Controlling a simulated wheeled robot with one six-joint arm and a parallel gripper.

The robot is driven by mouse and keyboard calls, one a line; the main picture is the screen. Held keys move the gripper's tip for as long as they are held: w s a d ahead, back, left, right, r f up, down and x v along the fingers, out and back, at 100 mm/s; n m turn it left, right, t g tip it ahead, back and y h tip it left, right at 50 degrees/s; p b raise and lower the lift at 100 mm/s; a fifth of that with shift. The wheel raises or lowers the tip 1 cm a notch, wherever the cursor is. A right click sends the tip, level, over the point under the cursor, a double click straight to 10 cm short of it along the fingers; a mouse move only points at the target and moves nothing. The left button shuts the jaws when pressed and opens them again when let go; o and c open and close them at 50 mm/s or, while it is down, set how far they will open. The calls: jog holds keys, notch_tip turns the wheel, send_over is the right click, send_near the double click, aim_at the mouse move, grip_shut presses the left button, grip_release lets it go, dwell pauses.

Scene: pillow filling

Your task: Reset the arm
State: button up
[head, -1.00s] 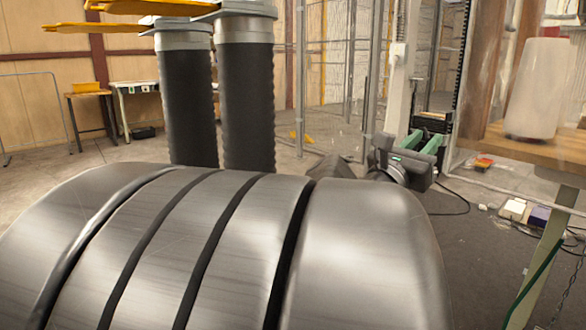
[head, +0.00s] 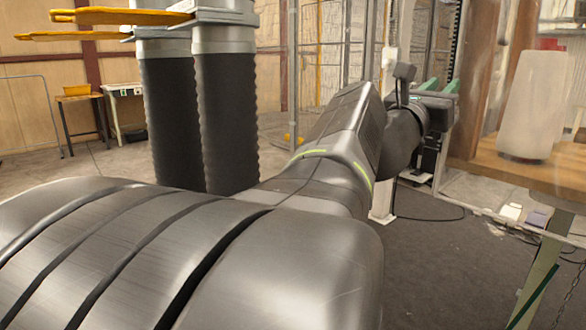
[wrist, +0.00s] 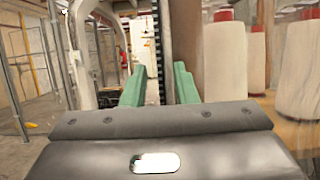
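My gripper (wrist: 158,88) has two green fingers, which stand apart in the wrist view with only background seen between them. It is open and empty. In the head view, my gripper (head: 441,86) is partly hidden behind the dark wrist and is at the upper right, the arm stretching away from the body. It appears left of the wooden table (head: 515,168) and its white spool (head: 531,105); contact with either is not seen.
In the wrist view, white spools with red tops (wrist: 297,75) stand close on the right. Two dark ribbed columns (head: 236,125) under yellow-tipped arms stand at the left. Metal mesh fencing (head: 325,60) is behind. A cable lies on the dark floor (head: 440,245), otherwise mostly clear.

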notch_tip(320, 180, up, 33)
jog(key=p, duration=3)
jog(key=shift+f+p, duration=0.2)
jog(key=shift+p, duration=0.1)
